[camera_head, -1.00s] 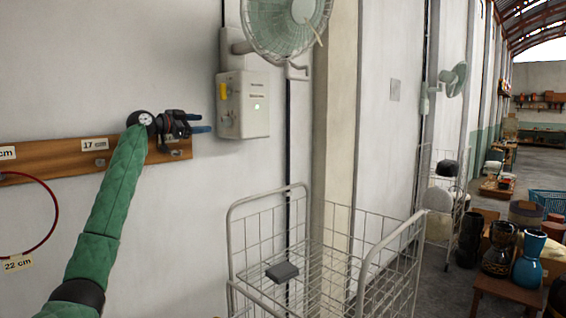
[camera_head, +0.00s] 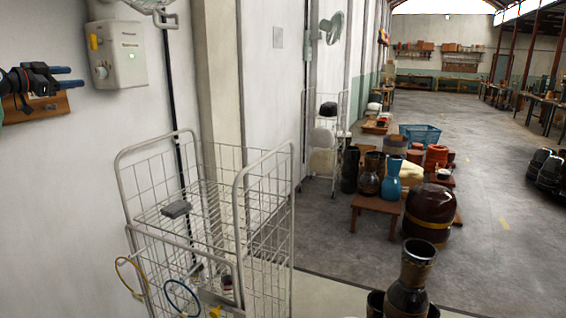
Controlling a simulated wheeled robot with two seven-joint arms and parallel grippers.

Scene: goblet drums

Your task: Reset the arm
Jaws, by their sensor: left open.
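My left gripper (camera_head: 68,77) shows at the left edge of the head view. Its two blue-tipped fingers are apart and point right, with nothing between them. It is in front of a wooden board (camera_head: 52,106) on the white wall, left of the wall control box (camera_head: 118,55). I cannot tell whether it touches the board. Most of my left arm is outside the picture. My right gripper is not in view.
A wire cart (camera_head: 137,178) stands by the wall, with a grey block (camera_head: 175,209) on its shelf. Goblet drums, including a blue one (camera_head: 391,180), stand on a low table (camera_head: 377,204). A large brown drum (camera_head: 428,213) stands beside it. Open floor (camera_head: 500,200) lies right.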

